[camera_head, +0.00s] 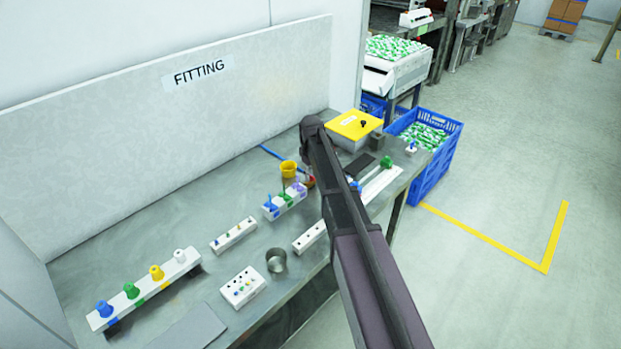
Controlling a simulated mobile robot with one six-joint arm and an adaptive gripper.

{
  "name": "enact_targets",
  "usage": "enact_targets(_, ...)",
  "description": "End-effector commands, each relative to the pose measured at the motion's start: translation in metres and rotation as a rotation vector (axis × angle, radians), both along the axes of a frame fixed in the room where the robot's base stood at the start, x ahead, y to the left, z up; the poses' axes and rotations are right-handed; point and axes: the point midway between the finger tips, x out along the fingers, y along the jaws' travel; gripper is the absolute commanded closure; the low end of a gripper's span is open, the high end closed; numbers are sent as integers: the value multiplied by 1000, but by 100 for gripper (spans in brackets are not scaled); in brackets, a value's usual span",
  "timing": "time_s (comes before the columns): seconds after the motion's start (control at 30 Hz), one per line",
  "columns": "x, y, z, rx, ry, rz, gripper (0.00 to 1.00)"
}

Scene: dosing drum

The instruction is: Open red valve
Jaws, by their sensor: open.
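A small red part (310,181), which looks like the red valve, shows just left of my arm on the grey workbench (190,225). My arm covers most of it, so its handle and position cannot be made out. My arm reaches in from the lower right, and its wrist is over the bench, above the red part in the picture. My gripper (306,171) is below the wrist, close to the red part and mostly hidden by the arm. It is open. I cannot tell whether it touches the red part.
A yellow cup (289,169) and a white rack with blue, green and purple parts (285,202) stand left of the red part. A yellow-topped box (354,125) is behind, right. A green-knobbed valve (386,162) is right of my arm.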

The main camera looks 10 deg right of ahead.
Motion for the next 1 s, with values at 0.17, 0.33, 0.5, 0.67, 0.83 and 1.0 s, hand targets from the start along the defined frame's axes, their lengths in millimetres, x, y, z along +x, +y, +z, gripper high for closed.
enact_targets(0.17, 0, 0, -2, 0, 0, 0, 57)
enact_targets(0.33, 0, 1, -2, 0, 0, 1, 57)
enact_targets(0.5, 0, 1, -2, 0, 0, 1, 93)
enact_targets(0.67, 0, 1, -2, 0, 0, 1, 100)
enact_targets(0.83, 0, 1, -2, 0, 0, -1, 100)
enact_targets(1.0, 0, 1, -2, 0, 0, -24, 100)
